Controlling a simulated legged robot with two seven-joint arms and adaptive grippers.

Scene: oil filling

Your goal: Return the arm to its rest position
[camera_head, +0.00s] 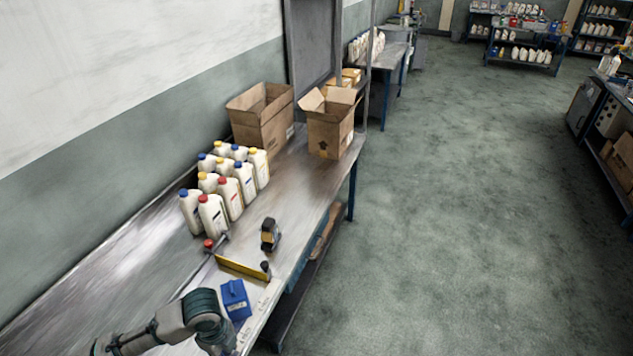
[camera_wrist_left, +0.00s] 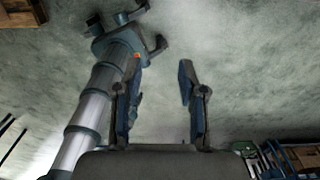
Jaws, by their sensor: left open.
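My left gripper (camera_wrist_left: 160,72) shows in the left wrist view with its two dark fingers apart and nothing between them. Beyond the fingers is the grey floor. In the head view, my left arm (camera_head: 180,318) comes in at the lower left, over the near end of the workbench (camera_head: 312,200), and bends down out of the picture. Its gripper is hidden there. My right gripper shows in neither view.
White bottles (camera_head: 228,190) with coloured caps stand grouped on the bench, before two open cardboard boxes (camera_head: 262,115) (camera_head: 330,122). A yellow tool (camera_head: 243,267), a dark device (camera_head: 269,235) and a blue box (camera_head: 236,299) lie nearer. The floor (camera_head: 450,200) right of the bench is clear.

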